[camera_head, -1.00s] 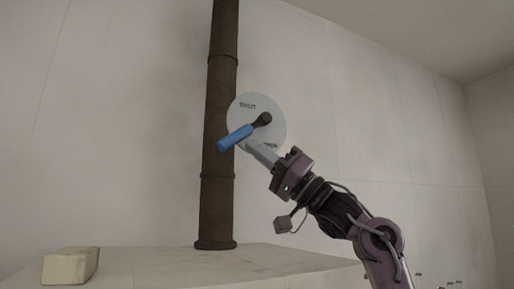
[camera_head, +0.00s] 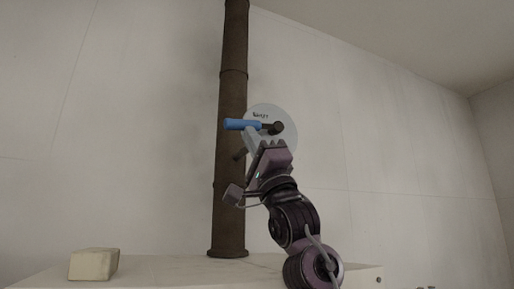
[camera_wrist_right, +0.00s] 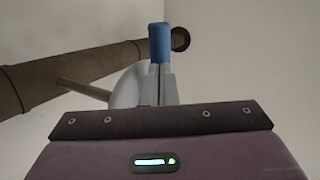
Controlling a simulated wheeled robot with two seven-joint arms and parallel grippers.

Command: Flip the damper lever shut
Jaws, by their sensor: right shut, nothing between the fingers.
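The damper lever has a blue handle (camera_head: 243,124) and a dark pivot (camera_head: 278,128) on a pale round plate (camera_head: 284,147) beside the brown pipe (camera_head: 232,90). The handle points left and lies about level in the head view. Lettering shows at the plate's top; it is too small to read surely. My right gripper (camera_head: 250,134) is shut and empty, with its fingertips just below the handle, at or against it. In the right wrist view the blue handle (camera_wrist_right: 159,43) stands right beyond the shut fingertips (camera_wrist_right: 161,70). My left gripper is out of view.
The pipe rises from a pale ledge (camera_head: 165,270). A cream block (camera_head: 94,264) sits on the ledge at the left. A thin rod (camera_wrist_right: 82,88) joins the pipe and plate in the wrist view. The wall right of the plate is clear.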

